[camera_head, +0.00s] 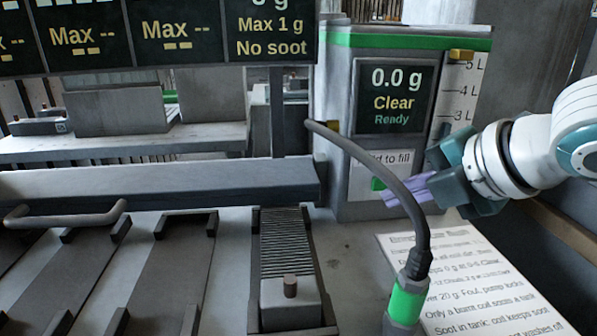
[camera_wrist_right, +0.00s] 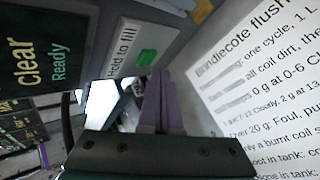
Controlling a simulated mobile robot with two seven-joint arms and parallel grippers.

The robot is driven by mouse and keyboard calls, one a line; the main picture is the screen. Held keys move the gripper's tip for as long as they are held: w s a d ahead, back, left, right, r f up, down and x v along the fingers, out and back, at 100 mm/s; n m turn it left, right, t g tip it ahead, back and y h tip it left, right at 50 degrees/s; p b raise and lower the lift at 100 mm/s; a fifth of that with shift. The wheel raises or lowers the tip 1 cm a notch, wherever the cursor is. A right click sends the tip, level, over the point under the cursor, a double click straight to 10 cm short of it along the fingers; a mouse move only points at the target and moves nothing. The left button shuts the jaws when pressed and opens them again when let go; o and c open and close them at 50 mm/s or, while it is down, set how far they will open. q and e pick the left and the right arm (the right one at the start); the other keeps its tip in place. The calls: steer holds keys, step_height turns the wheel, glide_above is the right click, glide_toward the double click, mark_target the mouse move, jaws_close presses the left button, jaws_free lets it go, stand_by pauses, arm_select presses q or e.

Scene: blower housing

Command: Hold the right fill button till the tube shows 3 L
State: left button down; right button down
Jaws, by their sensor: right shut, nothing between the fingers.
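The grey tank unit (camera_head: 335,120) with a green top stands at right of centre. Its screen (camera_head: 390,95) reads 0.0 g, Clear, Ready. The green fill button (camera_head: 378,184) is under the "Hold to fill" label; it also shows in the right wrist view (camera_wrist_right: 147,58). The tube scale (camera_head: 463,95) shows 5, 4 and 3 L marks; the arm hides its lower part, and I cannot read a level. My right gripper (camera_head: 391,196), with purple fingers (camera_wrist_right: 159,100), is shut and empty. Its tips are close to the button; I cannot tell if they touch. My left gripper is out of view.
A dark hose (camera_head: 405,190) with a green-banded connector (camera_head: 405,300) arches in front of the unit, near my right fingers. A printed sheet (camera_head: 470,270) lies at lower right. A ribbed block with a peg (camera_head: 290,285) and dark rails (camera_head: 170,265) lie left.

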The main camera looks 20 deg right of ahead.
stand_by(0.3)
steer(key=shift+w, duration=0.35)
steer(key=shift+d, duration=0.1)
steer(key=shift+w+d, duration=0.1)
steer(key=shift+w, duration=0.3)
stand_by(0.9)
steer(key=shift+p, duration=0.4)
steer(key=shift+s+r+p, duration=0.1)
steer(key=shift+s+p, duration=0.3)
steer(key=shift+s+a, duration=0.2)
steer(key=shift+s, duration=0.15)
